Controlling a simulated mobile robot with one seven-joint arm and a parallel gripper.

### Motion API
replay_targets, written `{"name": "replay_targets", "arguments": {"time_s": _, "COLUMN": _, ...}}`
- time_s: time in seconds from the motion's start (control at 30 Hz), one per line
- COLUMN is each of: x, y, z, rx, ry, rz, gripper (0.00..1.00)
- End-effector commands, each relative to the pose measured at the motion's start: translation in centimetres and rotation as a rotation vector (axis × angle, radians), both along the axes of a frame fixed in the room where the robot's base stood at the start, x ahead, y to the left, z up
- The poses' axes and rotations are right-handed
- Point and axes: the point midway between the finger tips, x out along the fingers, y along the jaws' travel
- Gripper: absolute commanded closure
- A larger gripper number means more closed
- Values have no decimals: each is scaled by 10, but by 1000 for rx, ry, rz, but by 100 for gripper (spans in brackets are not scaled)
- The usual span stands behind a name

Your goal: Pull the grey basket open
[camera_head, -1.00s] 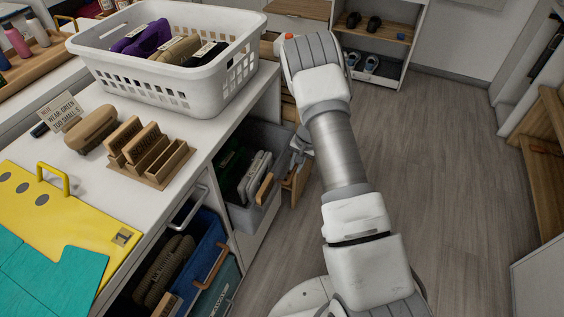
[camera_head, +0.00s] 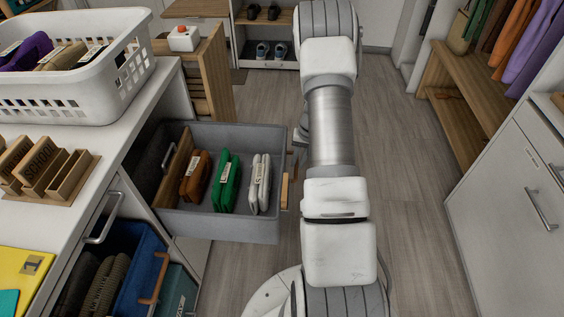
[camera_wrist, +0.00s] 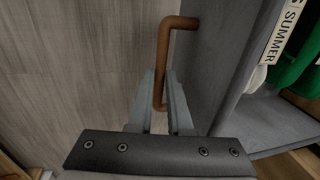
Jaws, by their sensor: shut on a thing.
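The grey basket (camera_head: 230,228) sticks well out of its cubby under the white counter. Orange-brown, green and pale folded items stand upright in it. Its brown handle (camera_head: 284,190) is on the end that faces my arm; the handle also shows in the wrist view (camera_wrist: 165,50). My gripper (camera_wrist: 160,100) is shut on the handle, with a finger on each side of the bar. In the head view my gripper (camera_head: 299,150) is mostly hidden behind my arm, beside the basket's front end.
A white laundry basket (camera_head: 75,95) and wooden organiser (camera_head: 50,170) stand on the counter (camera_head: 110,150). A blue basket (camera_head: 140,262) sits in the nearer cubby. Open wooden floor (camera_head: 410,220) lies right of my arm, before a white cabinet (camera_head: 515,190).

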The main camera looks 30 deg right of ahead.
Motion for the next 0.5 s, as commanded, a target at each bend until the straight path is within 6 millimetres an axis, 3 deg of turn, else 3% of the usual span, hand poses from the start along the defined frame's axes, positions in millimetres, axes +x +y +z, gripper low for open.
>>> {"name": "replay_targets", "arguments": {"time_s": 0.2, "x": -14, "y": -17, "z": -1, "rx": 1, "ry": 2, "rz": -2, "gripper": 100}}
{"name": "replay_targets", "arguments": {"time_s": 0.5, "x": -17, "y": -22, "z": 0, "rx": 0, "ry": 2, "rz": 0, "gripper": 100}}
